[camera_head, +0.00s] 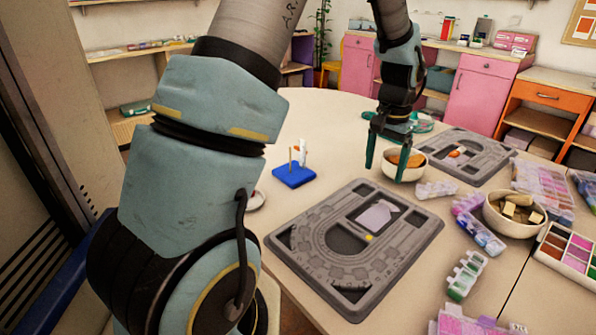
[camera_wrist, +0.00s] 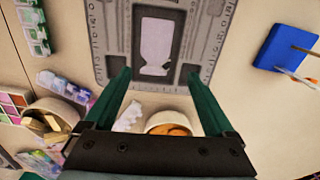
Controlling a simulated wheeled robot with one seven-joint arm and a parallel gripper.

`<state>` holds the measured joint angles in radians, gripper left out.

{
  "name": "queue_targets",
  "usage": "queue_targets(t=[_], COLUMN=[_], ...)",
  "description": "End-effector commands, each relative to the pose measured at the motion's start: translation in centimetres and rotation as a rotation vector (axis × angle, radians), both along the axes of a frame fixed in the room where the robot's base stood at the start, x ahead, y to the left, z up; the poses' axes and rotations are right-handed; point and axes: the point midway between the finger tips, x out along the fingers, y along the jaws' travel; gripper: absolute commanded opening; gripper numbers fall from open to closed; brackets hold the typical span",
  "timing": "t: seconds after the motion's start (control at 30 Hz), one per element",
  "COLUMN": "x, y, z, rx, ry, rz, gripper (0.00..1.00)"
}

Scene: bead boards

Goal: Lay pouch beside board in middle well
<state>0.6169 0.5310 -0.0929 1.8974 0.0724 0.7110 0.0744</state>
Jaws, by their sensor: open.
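A pale lavender, flat pouch-like piece (camera_head: 376,216) lies in the dark middle well of the near grey bead board (camera_head: 310,233). In the wrist view the same piece (camera_wrist: 156,45) lies in the well, straight ahead of my fingers. My gripper (camera_head: 387,172) is open and empty, with its green fingers pointing down. It hangs above the table just past the far edge of the near board, by a cream bowl (camera_head: 405,173) of orange-brown pieces. In the wrist view its fingertips (camera_wrist: 159,73) are apart, with the board (camera_wrist: 105,40) beyond them.
A second grey board (camera_head: 488,165) lies farther right, with an orange piece in it. A blue block with upright sticks (camera_head: 293,177) stands left. Clear bead boxes (camera_head: 467,275), a bowl of blocks (camera_head: 512,228) and a divided tray (camera_head: 567,250) crowd the right side.

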Motion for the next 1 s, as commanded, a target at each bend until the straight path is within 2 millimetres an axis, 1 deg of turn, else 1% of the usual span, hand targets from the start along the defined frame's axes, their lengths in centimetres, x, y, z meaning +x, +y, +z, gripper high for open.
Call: queue_targets(t=[0.03, 0.07, 0.17, 0.2, 0.27, 0.3, 0.4, 0.43, 0.5, 0.6, 0.7, 0.97, 1.0], x=[0.4, 0.5, 0.1, -0.4, -1.6, -2.6, -5.3, -6.0, -7.4, -8.6, -8.9, -8.8, -8.8], y=[2.1, 3.7, 10.4, 13.3, 17.4, 19.8, 24.5, 25.5, 27.2, 28.5, 28.7, 28.6, 28.6], z=[0.6, 1.0, 2.3, 2.8, 3.4, 3.7, 4.0, 4.0, 4.0, 3.9, 3.9, 3.9, 3.9], rx=[-0.003, -0.006, -0.018, -0.025, -0.035, -0.041, -0.052, -0.056, -0.061, -0.065, -0.065, -0.065, -0.065], ry=[-0.008, -0.012, -0.036, -0.047, -0.062, -0.075, -0.098, -0.103, -0.113, -0.121, -0.122, -0.121, -0.121], rz=[0.043, 0.076, 0.222, 0.288, 0.387, 0.450, 0.583, 0.615, 0.675, 0.721, 0.730, 0.727, 0.726], gripper=[0.89, 0.89, 0.89, 0.89, 0.89, 0.89, 0.89, 0.89, 0.89, 0.89, 0.89, 0.89, 0.94])
